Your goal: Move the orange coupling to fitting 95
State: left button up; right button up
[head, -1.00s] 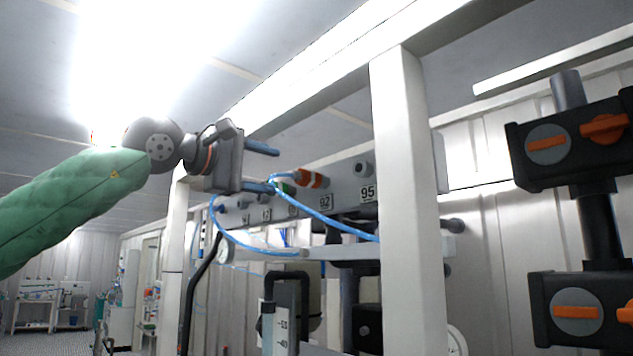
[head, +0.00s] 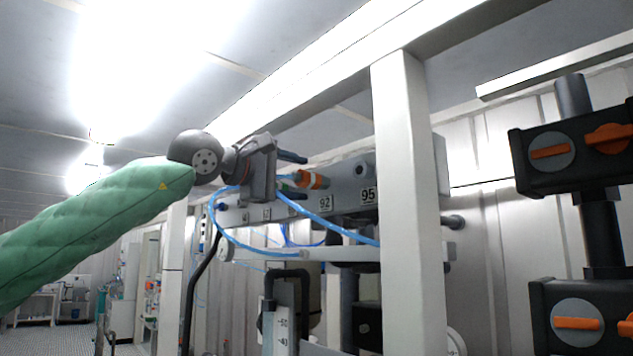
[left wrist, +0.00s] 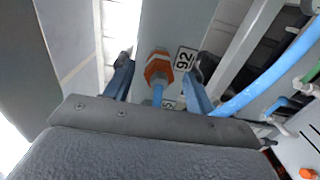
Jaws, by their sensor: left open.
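The orange coupling (head: 313,180), orange with a pale band, sits on the grey manifold bar at the fitting labelled 92. A blue hose runs from it. Fitting 95 (head: 362,170) is a bare grey port above its label, to the right along the bar. My left gripper (head: 297,176) is open, with its blue fingers pointing towards the bar just left of the coupling. In the left wrist view, the coupling (left wrist: 158,69) shows in the gap between the fingertips (left wrist: 162,70), beside the label 92. Whether the fingers touch it cannot be told. My right gripper is not in view.
A white upright post (head: 405,200) stands in front of the bar, right of fitting 95. Blue hoses (head: 335,231) loop below the bar. Black valve blocks with orange handles (head: 572,160) stand at the right. A white beam (head: 330,85) runs overhead.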

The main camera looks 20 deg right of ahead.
pick_arm(q)
jog(key=shift+x, duration=1)
jog(key=shift+d, duration=0.15)
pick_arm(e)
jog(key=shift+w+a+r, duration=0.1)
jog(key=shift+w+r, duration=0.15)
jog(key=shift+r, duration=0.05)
pick_arm(q)
jog(key=shift+b, duration=0.45)
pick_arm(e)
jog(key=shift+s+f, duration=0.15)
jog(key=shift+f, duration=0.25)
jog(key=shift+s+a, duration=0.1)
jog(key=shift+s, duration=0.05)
pick_arm(q)
jog(key=shift+b, duration=0.3)
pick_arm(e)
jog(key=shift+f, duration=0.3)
pick_arm(q)
grip_shut()
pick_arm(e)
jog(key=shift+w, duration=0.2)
